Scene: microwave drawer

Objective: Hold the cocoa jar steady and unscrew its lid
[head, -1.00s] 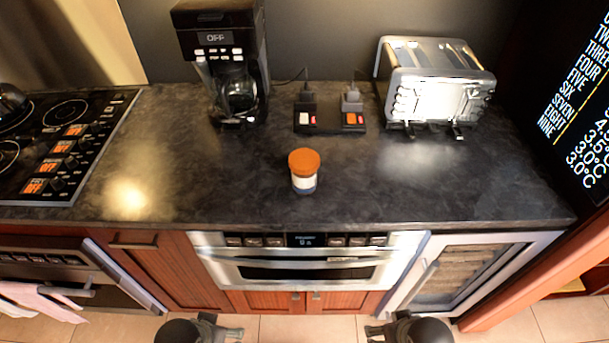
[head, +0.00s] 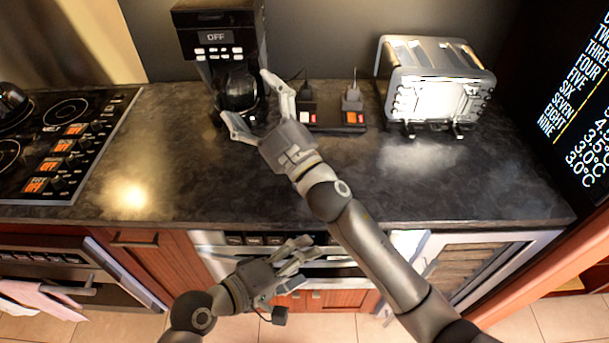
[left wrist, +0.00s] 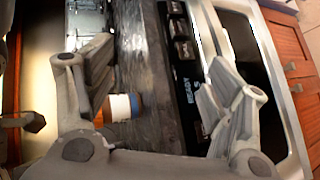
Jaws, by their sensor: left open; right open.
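The cocoa jar (left wrist: 123,107) shows in the left wrist view. It has a white body with a blue band and an orange lid, partly covered by a finger. In the head view it is hidden behind my right arm and gripper. My right gripper (head: 248,97) is open and empty over the counter, in front of the coffee maker. My left gripper (head: 298,258) is low at the counter's front, before the oven panel. It is open in the left wrist view (left wrist: 160,72), with the jar beyond its fingers and nothing held.
The dark counter (head: 440,190) is clear at right and left of my right arm. A coffee maker (head: 215,55), a power strip (head: 330,128) and a toaster (head: 440,85) stand at the back. The stove (head: 65,140) is at left. The microwave drawer (head: 220,262) is below the counter edge.

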